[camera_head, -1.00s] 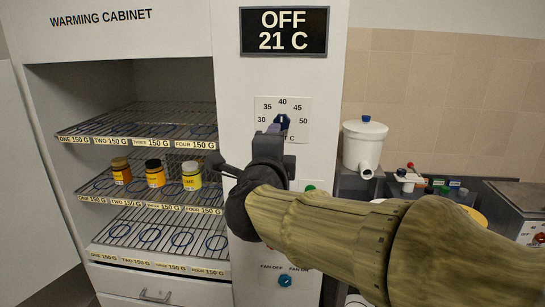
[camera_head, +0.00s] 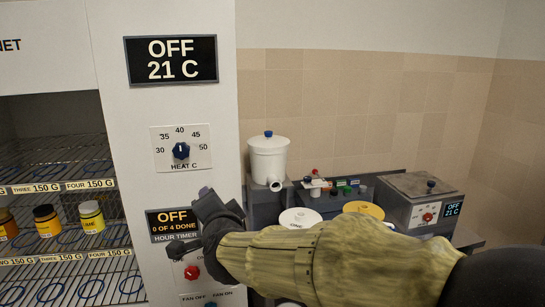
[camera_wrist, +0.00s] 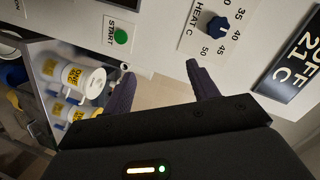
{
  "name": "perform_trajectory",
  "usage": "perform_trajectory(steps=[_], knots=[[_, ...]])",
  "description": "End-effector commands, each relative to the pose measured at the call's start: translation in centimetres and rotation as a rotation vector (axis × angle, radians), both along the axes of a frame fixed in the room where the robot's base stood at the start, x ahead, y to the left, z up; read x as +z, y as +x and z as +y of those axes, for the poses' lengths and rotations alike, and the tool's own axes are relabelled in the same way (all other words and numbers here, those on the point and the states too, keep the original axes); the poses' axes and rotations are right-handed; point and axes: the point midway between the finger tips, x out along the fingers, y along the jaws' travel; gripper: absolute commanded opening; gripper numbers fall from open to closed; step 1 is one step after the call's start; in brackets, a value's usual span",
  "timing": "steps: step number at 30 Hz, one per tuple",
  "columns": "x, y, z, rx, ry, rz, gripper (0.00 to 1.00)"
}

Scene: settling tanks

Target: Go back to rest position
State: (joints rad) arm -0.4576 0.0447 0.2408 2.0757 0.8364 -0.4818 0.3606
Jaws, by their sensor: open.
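My gripper (camera_head: 207,204) is in front of the warming cabinet's control panel, over the hour timer area and below the heat dial. In the wrist view my gripper (camera_wrist: 160,80) has its two dark fingers apart with nothing between them. The blue heat knob (camera_head: 181,151) is clear of my fingers and points up near 40. It also shows in the wrist view (camera_wrist: 216,27). The cabinet display (camera_head: 171,60) reads OFF, 21 C. The timer display (camera_head: 172,222) reads OFF, 0 OF 4 DONE. My arm reaches in from the lower right and hides part of the bench.
Jars, including a yellow one (camera_head: 91,217), stand on the wire shelves at left. A white tank (camera_head: 268,158), a white lid (camera_head: 300,217), a yellow lid (camera_head: 364,209) and a grey heater box (camera_head: 420,200) stand on the bench at right. A green START button (camera_wrist: 121,36) is near my fingers.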

Motion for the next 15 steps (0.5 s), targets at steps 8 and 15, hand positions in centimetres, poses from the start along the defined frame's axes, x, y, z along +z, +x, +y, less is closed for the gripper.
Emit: perform_trajectory(steps=[8,15], knots=[[-11.1,-2.0,-13.1,0.171,-0.553,0.306,0.59],[-18.0,-9.9,-23.1,0.356,-0.838,0.637,0.59]])
